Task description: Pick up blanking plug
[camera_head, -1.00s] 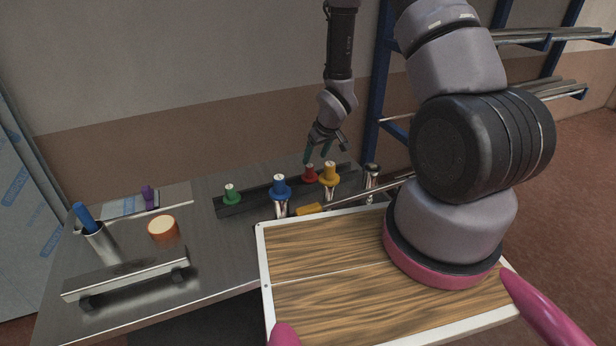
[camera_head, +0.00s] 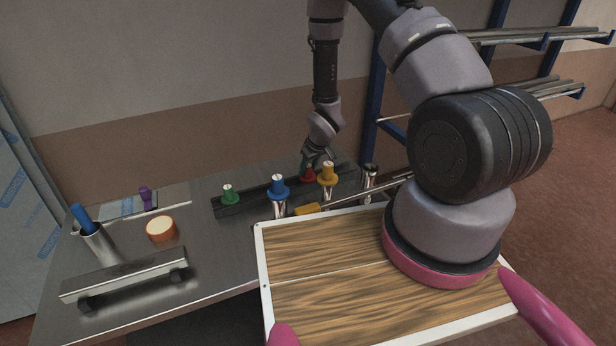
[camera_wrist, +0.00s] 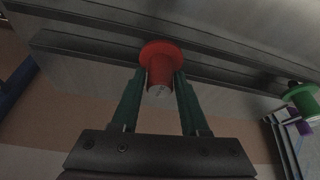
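A red flanged plug (camera_head: 307,176) sits at the dark rail (camera_head: 252,197) on the far side of the bench. It also shows in the wrist view (camera_wrist: 159,62), with its wide flange away from the camera and its narrower stem pointing toward it. My gripper (camera_head: 314,161) is over the red plug from above. In the wrist view its two green fingers (camera_wrist: 160,82) lie one on each side of the stem. They are apart and very close to its sides; firm contact cannot be made out. Green (camera_head: 229,194), blue (camera_head: 278,186) and yellow (camera_head: 328,173) plugs stand nearby.
The yellow and blue plugs stand close by on shiny metal cylinders. A metal cup (camera_head: 97,242), an orange-rimmed round piece (camera_head: 161,229) and a raised metal bar (camera_head: 125,274) are at left. A wood-topped tray (camera_head: 320,262) lies in front.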

